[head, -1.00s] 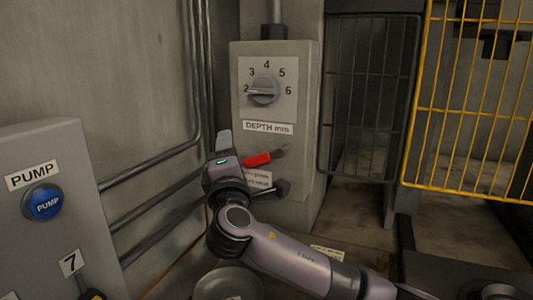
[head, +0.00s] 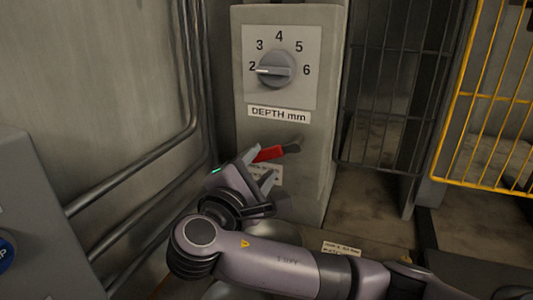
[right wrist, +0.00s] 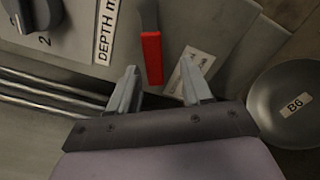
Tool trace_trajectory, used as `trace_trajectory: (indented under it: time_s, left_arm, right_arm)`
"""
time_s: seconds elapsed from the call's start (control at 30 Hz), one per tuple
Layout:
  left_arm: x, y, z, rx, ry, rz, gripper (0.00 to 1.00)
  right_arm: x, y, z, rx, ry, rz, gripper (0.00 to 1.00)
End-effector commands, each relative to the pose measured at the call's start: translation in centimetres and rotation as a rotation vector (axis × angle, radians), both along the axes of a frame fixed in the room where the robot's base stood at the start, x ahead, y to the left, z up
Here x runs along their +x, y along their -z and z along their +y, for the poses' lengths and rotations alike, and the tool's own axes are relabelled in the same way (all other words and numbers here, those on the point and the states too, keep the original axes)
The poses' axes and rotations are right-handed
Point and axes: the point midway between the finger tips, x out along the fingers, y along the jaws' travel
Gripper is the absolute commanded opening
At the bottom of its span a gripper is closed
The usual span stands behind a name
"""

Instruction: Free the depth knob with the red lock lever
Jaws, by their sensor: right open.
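The depth knob (head: 277,70) is a grey dial on a box face, its pointer at 2 on a scale from 2 to 6. The red lock lever (head: 268,153) sits below the DEPTH mm label and runs to a dark pivot at its right. My right gripper (head: 262,168) is open at the lever's left end. In the right wrist view the red lever (right wrist: 152,58) lies ahead of and between the open fingertips (right wrist: 163,80), with no contact visible. The knob (right wrist: 36,12) is partly cut off there. My left gripper is not in view.
A small label plate (right wrist: 190,70) lies beside the lever. A round bowl marked B6 (right wrist: 293,102) is at the right in the wrist view. Pipes (head: 130,175) run along the left wall. A yellow wire guard (head: 490,100) stands at the right.

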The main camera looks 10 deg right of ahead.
Motion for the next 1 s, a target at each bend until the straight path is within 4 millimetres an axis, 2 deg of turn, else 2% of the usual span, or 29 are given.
trace_trajectory:
  time_s: [0.1,0.23,0.57,0.67,0.7,0.73,1.0]
  left_arm:
    - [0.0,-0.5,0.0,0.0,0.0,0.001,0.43]
    - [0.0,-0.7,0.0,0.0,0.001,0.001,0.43]
    - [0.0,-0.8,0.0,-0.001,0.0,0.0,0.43]
    - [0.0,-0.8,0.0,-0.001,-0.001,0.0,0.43]
    - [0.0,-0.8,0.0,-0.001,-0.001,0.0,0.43]
    - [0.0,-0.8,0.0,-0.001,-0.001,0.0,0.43]
    - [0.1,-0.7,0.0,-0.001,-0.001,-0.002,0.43]
  right_arm:
    - [1.5,-0.2,-1.1,-0.001,0.004,0.0,0.49]
    - [2.6,-0.1,-1.8,0.0,0.003,0.001,0.49]
    - [3.0,0.0,-2.0,0.003,-0.001,-0.001,0.49]
    - [3.0,0.0,-2.1,0.003,0.001,-0.001,0.2]
    - [3.0,0.0,-2.0,0.003,0.001,-0.001,0.07]
    - [3.0,0.0,-2.0,0.002,0.001,0.0,0.0]
    - [3.2,0.0,-2.0,0.006,0.001,-0.004,0.0]
